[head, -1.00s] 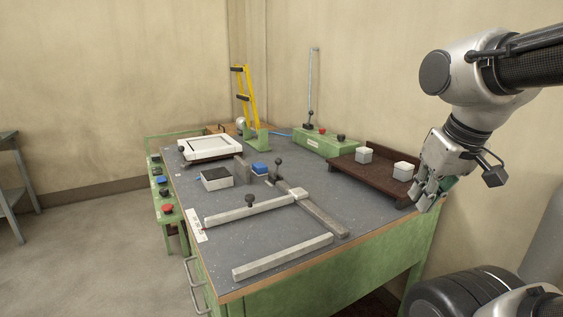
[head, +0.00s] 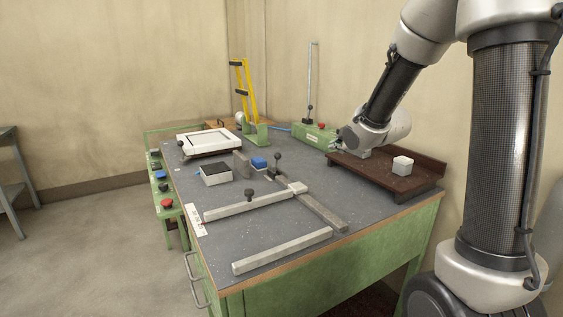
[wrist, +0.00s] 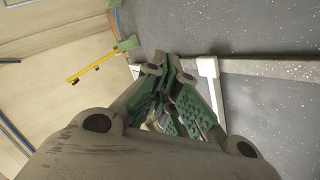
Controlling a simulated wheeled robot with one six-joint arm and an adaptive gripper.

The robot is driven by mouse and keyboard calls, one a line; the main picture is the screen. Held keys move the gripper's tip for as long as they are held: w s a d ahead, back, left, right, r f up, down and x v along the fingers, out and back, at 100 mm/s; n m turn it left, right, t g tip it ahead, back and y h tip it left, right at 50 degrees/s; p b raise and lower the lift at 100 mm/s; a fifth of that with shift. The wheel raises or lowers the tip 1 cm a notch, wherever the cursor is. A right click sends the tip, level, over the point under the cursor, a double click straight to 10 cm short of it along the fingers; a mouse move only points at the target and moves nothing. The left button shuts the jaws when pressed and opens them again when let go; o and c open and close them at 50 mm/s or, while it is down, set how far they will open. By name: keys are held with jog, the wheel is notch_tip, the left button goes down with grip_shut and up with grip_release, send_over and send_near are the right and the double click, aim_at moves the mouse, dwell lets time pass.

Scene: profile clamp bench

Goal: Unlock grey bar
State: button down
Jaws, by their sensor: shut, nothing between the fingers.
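A light grey bar (head: 245,208) with a dark knob (head: 250,196) lies across the bench top. Its right end meets a darker grey rail (head: 322,214) at a pale block (head: 297,188), near a dark ball-topped lever (head: 278,165). A second light grey bar (head: 285,250) lies along the front edge. My gripper (head: 340,137) is shut and empty, above the bench's back right, apart from the bars. In the wrist view its green-padded fingers (wrist: 172,78) are together, with a pale bar (wrist: 207,85) and the rail (wrist: 265,66) beyond.
A brown tray (head: 425,175) with a white block (head: 402,166) stands below my arm. A green box (head: 310,138) with an upright rod, a yellow lever (head: 241,90), a white frame (head: 210,143) and a blue-topped block (head: 259,165) stand on the bench.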

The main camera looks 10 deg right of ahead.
aim_at(275, 156)
jog(key=w+a+f+n+t+y, duration=0.1)
jog(key=w+a+f+n+y, duration=0.1)
jog(key=f+n, duration=0.1)
jog(key=w+a+f+n+t+y, duration=0.1)
jog(key=w+a+f+n+y, duration=0.1)
jog(key=w+a+f+n, duration=0.1)
jog(key=w+a+f+n+t+y, duration=0.1)
jog(key=w+a+f+n+y, duration=0.1)
jog(key=f, duration=0.3)
jog(key=shift+w+a+f+n+t+y, duration=0.15)
jog(key=shift+w+f+n+t, duration=0.05)
jog(key=shift+w+n, duration=0.2)
jog(key=shift+w+a+f+n+t+y, duration=0.2)
jog(key=shift+w+n, duration=0.1)
jog(key=shift+n, duration=0.1)
jog(key=shift+a, duration=0.1)
jog(key=x, duration=1.4)
jog(key=shift+r, duration=0.1)
jog(key=shift+r, duration=0.15)
